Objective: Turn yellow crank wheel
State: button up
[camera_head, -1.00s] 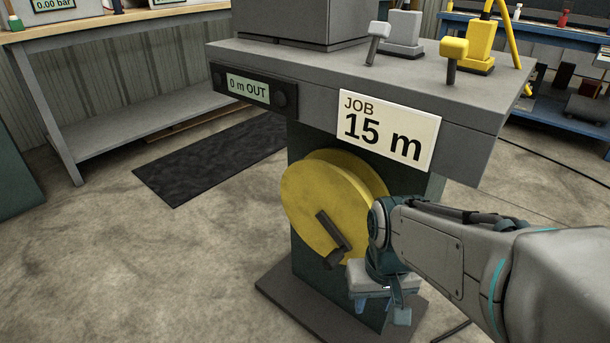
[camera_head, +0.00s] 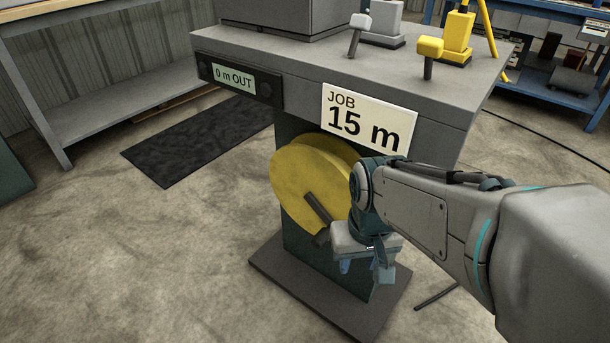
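The yellow crank wheel (camera_head: 300,185) is mounted on the front of the machine's dark green pedestal. Its dark crank arm (camera_head: 317,208) slants down to the right and ends in a dark handle (camera_head: 322,237). My gripper (camera_head: 362,270) hangs just right of the handle and in front of the pedestal. Its two fingers look spread apart with nothing seen between them. I cannot tell whether any part of it touches the handle. My arm hides the wheel's right edge.
The grey machine top (camera_head: 330,75) overhangs the wheel and carries a "0 m OUT" display (camera_head: 234,79) and a "JOB 15 m" sign (camera_head: 368,119). A grey lever (camera_head: 358,30) and a yellow lever (camera_head: 429,50) stand on top. Floor left of the dark base plate (camera_head: 290,290) is clear.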

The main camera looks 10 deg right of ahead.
aim_at(310, 175)
jog(key=u, duration=0.85)
jog(key=k, duration=0.35)
jog(key=z, duration=0.6)
